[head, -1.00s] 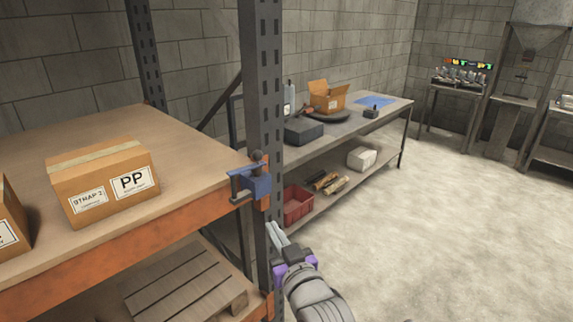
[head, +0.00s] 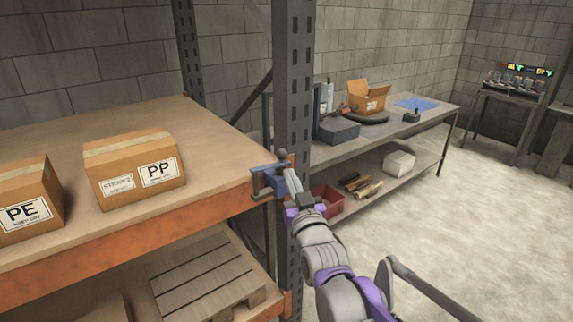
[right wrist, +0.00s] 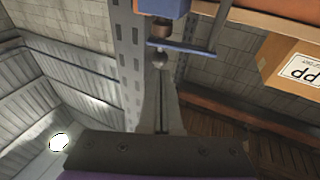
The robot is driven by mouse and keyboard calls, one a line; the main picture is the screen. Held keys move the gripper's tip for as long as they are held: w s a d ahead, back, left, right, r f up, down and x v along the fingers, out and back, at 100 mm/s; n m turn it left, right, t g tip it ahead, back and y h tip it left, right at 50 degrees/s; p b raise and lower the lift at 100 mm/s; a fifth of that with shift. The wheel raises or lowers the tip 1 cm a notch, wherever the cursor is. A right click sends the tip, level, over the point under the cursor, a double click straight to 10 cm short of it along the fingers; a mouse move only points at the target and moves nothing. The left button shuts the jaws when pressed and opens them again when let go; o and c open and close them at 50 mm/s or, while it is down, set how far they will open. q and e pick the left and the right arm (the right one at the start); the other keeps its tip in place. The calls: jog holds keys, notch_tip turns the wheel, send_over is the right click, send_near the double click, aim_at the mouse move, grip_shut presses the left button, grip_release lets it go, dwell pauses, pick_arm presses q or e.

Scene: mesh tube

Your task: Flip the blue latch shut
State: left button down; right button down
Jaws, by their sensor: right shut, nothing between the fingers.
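In the right wrist view the closed fingers (right wrist: 160,85) point at the shaft's round end; contact cannot be told. My left gripper is out of view.
The dark post (head: 292,80) stands right behind the latch. Cardboard boxes, marked PP (head: 135,170) and PE (head: 28,198), sit on the shelf. A wooden pallet (head: 205,280) lies below. A grey workbench (head: 385,135) stands behind; the floor at right is open.

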aim_at(287, 164)
jog(key=shift+x, duration=2.3)
jog(key=shift+w+r+p, duration=0.2)
jog(key=shift+w+p, duration=0.35)
jog(key=shift+p, duration=0.1)
jog(key=shift+w+f, duration=0.1)
jog(key=shift+w, duration=0.15)
jog(key=shift+d, duration=0.1)
jog(key=shift+s+f, duration=0.15)
jog(key=shift+f, duration=0.05)
